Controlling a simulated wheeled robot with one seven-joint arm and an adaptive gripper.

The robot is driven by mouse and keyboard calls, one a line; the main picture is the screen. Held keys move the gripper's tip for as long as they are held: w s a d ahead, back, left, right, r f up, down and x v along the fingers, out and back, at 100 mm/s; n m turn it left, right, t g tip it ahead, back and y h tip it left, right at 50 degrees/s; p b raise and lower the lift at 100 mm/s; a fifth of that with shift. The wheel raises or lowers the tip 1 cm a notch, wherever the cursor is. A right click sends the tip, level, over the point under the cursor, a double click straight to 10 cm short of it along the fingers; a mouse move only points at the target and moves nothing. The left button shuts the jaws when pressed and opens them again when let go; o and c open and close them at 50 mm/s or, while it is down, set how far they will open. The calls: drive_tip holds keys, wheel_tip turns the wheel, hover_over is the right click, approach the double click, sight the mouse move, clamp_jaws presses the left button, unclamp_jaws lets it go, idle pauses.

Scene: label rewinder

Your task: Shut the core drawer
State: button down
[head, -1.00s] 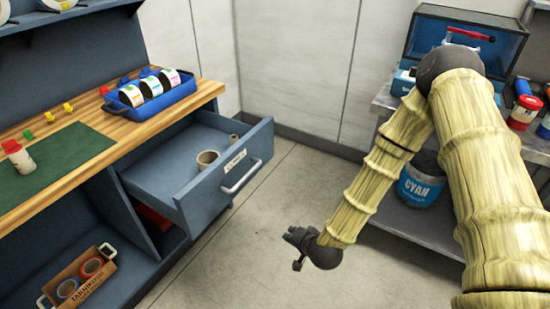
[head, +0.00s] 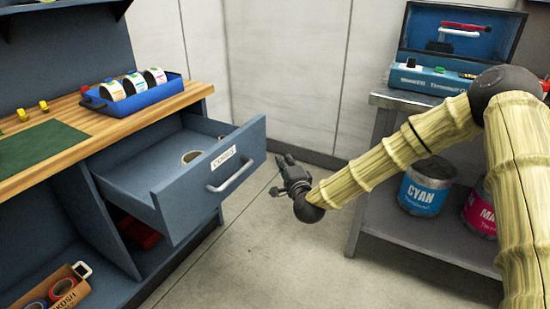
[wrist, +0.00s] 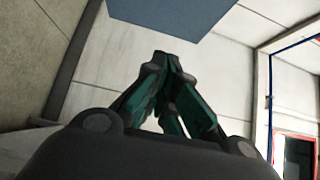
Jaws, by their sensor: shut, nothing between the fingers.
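The core drawer (head: 199,189) is blue-grey and stands pulled well out of the bench. Its front carries a "CORES" label (head: 223,157) and a silver bar handle (head: 232,174). A cardboard core (head: 190,156) shows inside it, partly hidden by the front. My gripper (head: 284,160) is shut and empty, just right of the drawer front in the head view and apart from the handle. In the wrist view the shut fingers (wrist: 162,58) point towards a plain blue panel (wrist: 172,14) at the top, probably the drawer front.
The wooden bench top (head: 120,123) holds a blue tray (head: 142,99) with label rolls and a green mat (head: 38,146). A metal shelf unit (head: 378,127) with a cyan can (head: 424,191) stands at the right. Open floor (head: 270,255) lies between.

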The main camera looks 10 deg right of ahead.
drive_tip(key=b, duration=0.1)
approach(264, 137)
drive_tip(key=w+d, duration=0.2)
drive_tip(key=w+a+b, duration=0.1)
drive_tip(key=w+a, duration=0.1)
drive_tip(key=a, duration=0.1)
drive_tip(key=shift+w, duration=0.1)
drive_tip(key=shift+w, duration=0.1)
idle(0.3)
